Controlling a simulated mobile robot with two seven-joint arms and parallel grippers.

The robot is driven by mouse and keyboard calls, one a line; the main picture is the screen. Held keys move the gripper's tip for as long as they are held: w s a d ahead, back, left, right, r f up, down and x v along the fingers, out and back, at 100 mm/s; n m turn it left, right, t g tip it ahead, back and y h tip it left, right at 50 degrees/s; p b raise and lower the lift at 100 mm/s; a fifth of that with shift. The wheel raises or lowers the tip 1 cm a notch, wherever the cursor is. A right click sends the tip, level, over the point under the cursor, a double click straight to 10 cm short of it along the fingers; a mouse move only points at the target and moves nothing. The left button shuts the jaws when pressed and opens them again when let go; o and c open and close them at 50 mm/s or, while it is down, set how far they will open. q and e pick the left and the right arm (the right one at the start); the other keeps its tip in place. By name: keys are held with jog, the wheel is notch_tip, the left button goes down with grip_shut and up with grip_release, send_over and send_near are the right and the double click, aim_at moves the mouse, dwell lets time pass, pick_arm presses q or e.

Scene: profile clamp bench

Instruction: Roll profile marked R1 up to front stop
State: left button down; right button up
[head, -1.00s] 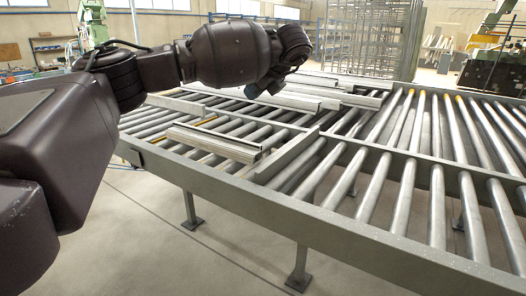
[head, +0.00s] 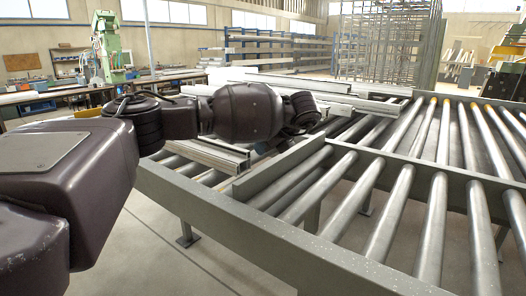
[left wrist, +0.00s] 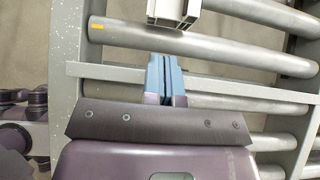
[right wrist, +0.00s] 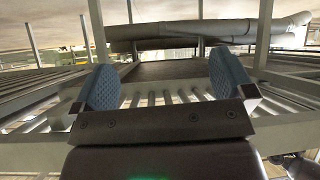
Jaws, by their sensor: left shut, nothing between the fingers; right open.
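A light aluminium profile (head: 214,152) lies on the rollers beyond my left forearm, partly hidden by it. Its slotted end (left wrist: 172,12) shows at the top of the left wrist view. I cannot read an R1 mark. A grey upright bar (head: 283,172) stands across the near rollers and may be the front stop. My left gripper (left wrist: 165,62) is shut and empty, its blue fingertips just short of the profile's end with a small gap. In the head view its fingers are mostly hidden behind the wrist. My right gripper (right wrist: 165,80) is open and empty, facing the roller bench.
More long profiles (head: 345,103) lie farther back on the bench. The rollers (head: 392,218) at the right are bare. A grey side rail (head: 240,232) edges the bench at the front. Racks (head: 270,52) and a green machine (head: 107,45) stand far behind.

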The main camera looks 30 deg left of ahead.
aim_at(247, 160)
pick_arm(q)
jog(key=b+x, duration=0.1)
jog(key=x, duration=0.6)
jog(key=shift+d+f, duration=0.1)
jog(key=shift+w+a+f, duration=0.1)
jog(key=shift+a+f, duration=0.3)
jog(key=shift+a, duration=0.1)
